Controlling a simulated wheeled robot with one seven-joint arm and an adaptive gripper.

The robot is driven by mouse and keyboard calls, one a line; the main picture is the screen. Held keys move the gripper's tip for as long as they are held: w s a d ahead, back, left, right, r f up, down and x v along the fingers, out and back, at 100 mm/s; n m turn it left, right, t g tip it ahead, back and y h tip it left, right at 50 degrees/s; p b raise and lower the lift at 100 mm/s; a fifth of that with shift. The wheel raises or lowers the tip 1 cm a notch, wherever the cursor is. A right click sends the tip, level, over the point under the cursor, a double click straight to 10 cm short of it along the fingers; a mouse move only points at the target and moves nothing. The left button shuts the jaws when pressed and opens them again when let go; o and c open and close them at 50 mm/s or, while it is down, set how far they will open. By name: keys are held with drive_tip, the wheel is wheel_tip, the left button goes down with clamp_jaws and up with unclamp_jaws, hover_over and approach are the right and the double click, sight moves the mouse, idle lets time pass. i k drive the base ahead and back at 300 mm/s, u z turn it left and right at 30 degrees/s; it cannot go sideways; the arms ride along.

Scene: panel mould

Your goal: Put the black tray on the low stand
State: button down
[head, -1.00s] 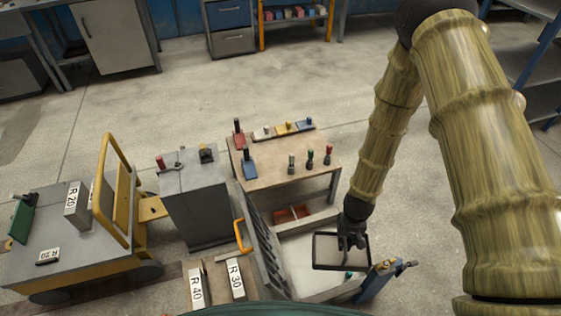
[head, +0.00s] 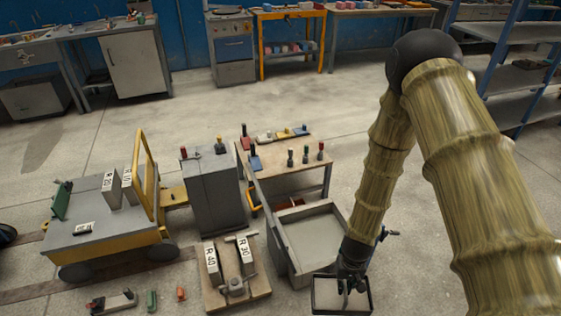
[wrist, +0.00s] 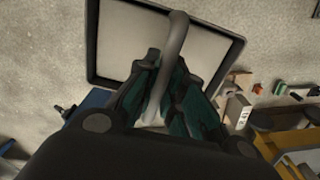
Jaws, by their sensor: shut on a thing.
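The black tray (head: 371,303) has a thin dark rim and a pale inside; it also shows in the wrist view (wrist: 93,45). A grey arched handle (wrist: 172,60) rises from it. My gripper (head: 350,284) is shut on this handle and holds the tray by the near right corner of the grey panel mould (head: 312,232). The tray's height above the floor is unclear. A low wooden-topped base (head: 222,300) carrying blocks marked R 40 and R 30 lies to the left; whether this is the low stand, I cannot tell.
A wooden-topped table (head: 285,155) with coloured-handled tools stands behind the mould. A grey cabinet (head: 212,195) and a yellow-grey cart (head: 110,235) are at left. A small board (head: 110,302) with loose parts lies at front left. Bare floor shows beyond.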

sight(296, 150)
drive_tip(key=k, duration=0.1)
drive_tip(key=z, duration=1.5)
drive_tip(key=i, duration=5.7)
drive_tip(key=u, duration=1.65)
